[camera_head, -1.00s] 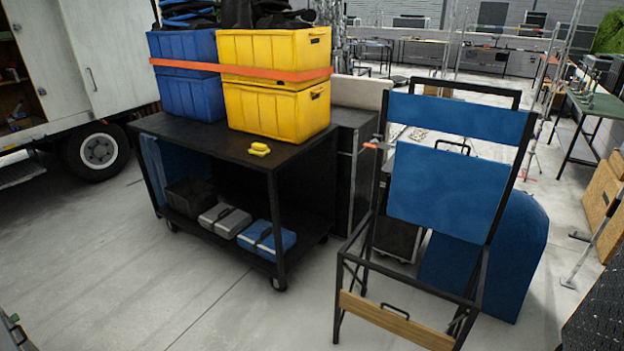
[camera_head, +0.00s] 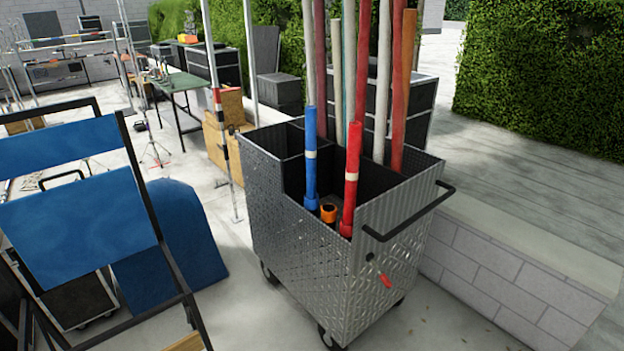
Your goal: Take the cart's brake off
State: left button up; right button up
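A metal cart (camera_head: 300,245) with diamond-plate walls stands right of centre in the head view. It is on casters; one caster (camera_head: 328,338) shows at the bottom front. A black push handle (camera_head: 410,213) sticks out from its right end. Below the handle, a small red lever (camera_head: 384,280) sits on a dark mount on the cart's end wall, tilted down to the right; I cannot tell that it is the brake. The cart holds several upright poles and tubes, among them a blue tube (camera_head: 311,160) and a red tube (camera_head: 351,175). Neither gripper is in view.
A blue folding chair (camera_head: 80,225) stands close on the left, with a blue rounded cover (camera_head: 175,235) behind it. A low block wall (camera_head: 500,270) runs along the cart's right side. Stands and a green table (camera_head: 185,85) are behind. Some floor is clear before the cart.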

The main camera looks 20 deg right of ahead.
aim_at(369, 257)
jog(key=z, duration=1.4)
